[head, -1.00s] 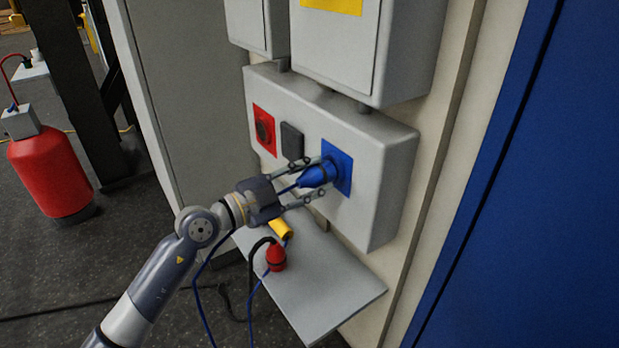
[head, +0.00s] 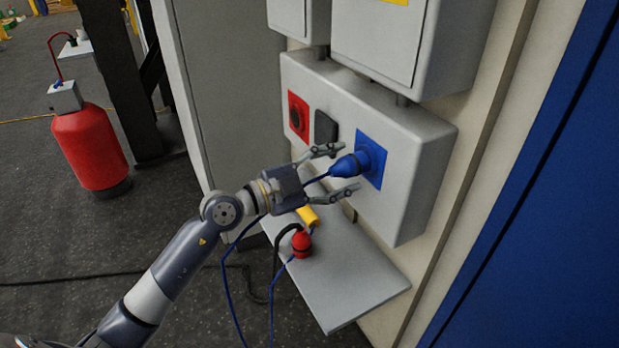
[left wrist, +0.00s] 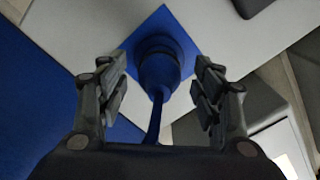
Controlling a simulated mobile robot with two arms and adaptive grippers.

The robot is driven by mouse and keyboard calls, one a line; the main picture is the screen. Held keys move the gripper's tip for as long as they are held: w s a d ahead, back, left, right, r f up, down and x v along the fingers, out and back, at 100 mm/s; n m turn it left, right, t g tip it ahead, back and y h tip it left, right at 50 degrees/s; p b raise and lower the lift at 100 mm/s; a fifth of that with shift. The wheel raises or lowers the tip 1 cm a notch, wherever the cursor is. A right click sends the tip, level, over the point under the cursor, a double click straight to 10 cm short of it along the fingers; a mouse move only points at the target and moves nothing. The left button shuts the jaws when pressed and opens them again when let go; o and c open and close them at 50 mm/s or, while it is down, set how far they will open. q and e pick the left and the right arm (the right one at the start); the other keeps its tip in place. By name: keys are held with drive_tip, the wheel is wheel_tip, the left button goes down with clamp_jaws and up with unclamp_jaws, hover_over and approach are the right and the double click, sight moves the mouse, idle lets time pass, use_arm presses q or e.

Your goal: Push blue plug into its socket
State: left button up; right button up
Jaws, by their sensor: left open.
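The blue plug (head: 346,167) sits at the blue socket (head: 373,152) on the grey wall box, pointing into it, with its cable trailing back. In the left wrist view the plug (left wrist: 158,68) is centred against the blue socket plate (left wrist: 185,42). I cannot tell how deep it sits. My left gripper (head: 341,172) is open, its fingers apart on either side of the plug's rear and cable. The left wrist view shows both fingers (left wrist: 160,92) clear of the plug. My right gripper is not in view.
A red socket (head: 299,118) and a dark cover (head: 326,128) are on the same box (head: 410,165). Below, a grey shelf (head: 345,275) holds a red plug (head: 301,243) and a yellow item (head: 308,216). A red extinguisher (head: 90,148) stands at left.

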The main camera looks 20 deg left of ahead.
use_arm(q)
drive_tip(key=v, duration=1)
drive_tip(key=shift+s, duration=0.2)
drive_tip(key=shift+a, duration=0.15)
